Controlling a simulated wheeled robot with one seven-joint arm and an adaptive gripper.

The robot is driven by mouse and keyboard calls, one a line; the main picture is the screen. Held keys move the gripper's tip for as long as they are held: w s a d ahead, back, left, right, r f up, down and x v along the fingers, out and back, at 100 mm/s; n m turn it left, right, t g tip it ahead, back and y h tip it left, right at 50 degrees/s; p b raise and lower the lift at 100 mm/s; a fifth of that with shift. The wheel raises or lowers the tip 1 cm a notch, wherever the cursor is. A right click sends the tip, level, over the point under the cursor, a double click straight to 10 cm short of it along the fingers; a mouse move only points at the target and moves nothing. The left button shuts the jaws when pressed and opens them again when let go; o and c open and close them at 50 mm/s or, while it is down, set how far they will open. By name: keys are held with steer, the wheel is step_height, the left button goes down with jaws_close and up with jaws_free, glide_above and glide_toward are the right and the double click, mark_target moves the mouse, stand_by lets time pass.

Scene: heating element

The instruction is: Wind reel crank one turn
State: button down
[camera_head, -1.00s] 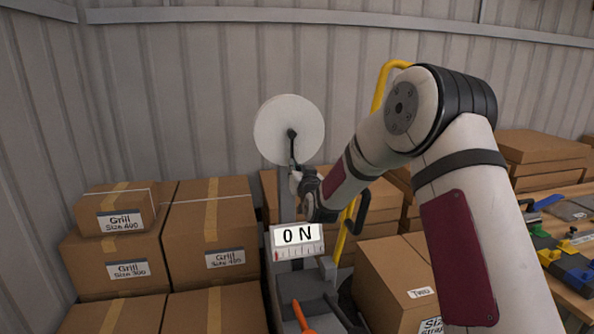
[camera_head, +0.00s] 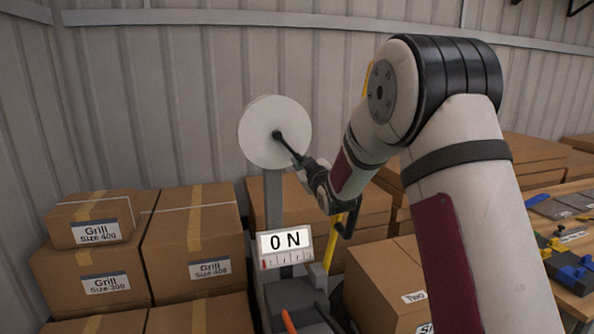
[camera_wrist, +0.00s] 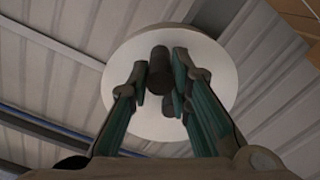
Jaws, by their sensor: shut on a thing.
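The white round reel (camera_head: 262,118) stands on a grey post (camera_head: 272,200) against the corrugated wall. Its dark crank (camera_head: 287,146) runs from the hub down and to the right. My gripper (camera_head: 303,166) is at the outer end of the crank, small and partly hard to make out in the head view. In the wrist view the green-lined fingers of my gripper (camera_wrist: 160,78) are shut on the dark crank handle (camera_wrist: 160,65), in front of the white reel face (camera_wrist: 212,62). A display below the reel (camera_head: 285,244) reads 0 N.
Stacked cardboard boxes (camera_head: 195,240) stand left of the post, with more boxes (camera_head: 385,285) to its right. A yellow bar (camera_head: 334,250) and a black handle (camera_head: 350,217) are close below my gripper. A workbench with tools (camera_head: 565,262) is at the far right.

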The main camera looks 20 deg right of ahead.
steer(key=shift+d+r+n+b, duration=0.3)
steer(key=shift+d+r+n, duration=0.1)
steer(key=shift+r+n, duration=0.25)
steer(key=c, duration=1.4)
jaws_free()
steer(key=shift+c, duration=0.2)
steer(key=shift+f, duration=0.1)
steer(key=shift+a, duration=0.1)
steer(key=shift+s, duration=0.3)
steer(key=s, duration=1.1)
steer(key=shift+s+d, duration=0.2)
steer(key=shift+f, duration=0.1)
